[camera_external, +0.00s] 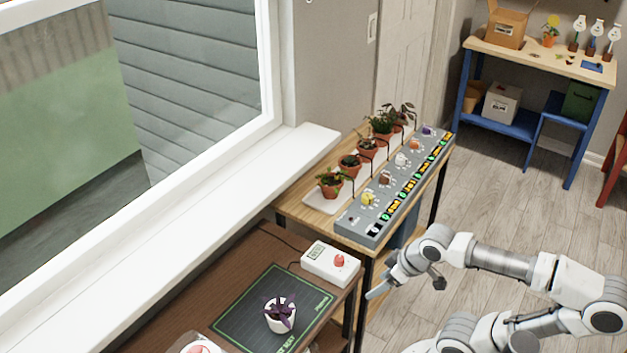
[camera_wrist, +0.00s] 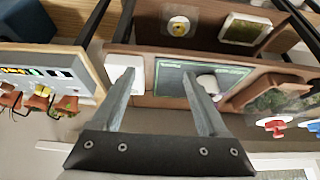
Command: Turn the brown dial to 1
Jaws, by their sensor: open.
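The brown dial (camera_external: 385,178) sits on the long grey control panel (camera_external: 352,234), between a yellow dial (camera_external: 368,198) and a white dial (camera_external: 401,160). Its setting is too small to read. The panel stands on a light wooden table. My gripper (camera_external: 376,291) is low and in front of the panel's near end, beside the table, apart from the dial. In the wrist view my gripper (camera_wrist: 158,82) is open, with nothing between its fingers. Part of the panel (camera_wrist: 45,75) shows at the left there; I cannot pick out the brown dial in it.
Several potted plants (camera_external: 367,149) stand in a tray behind the panel. Open floor (camera_external: 490,205) lies right of the panel.

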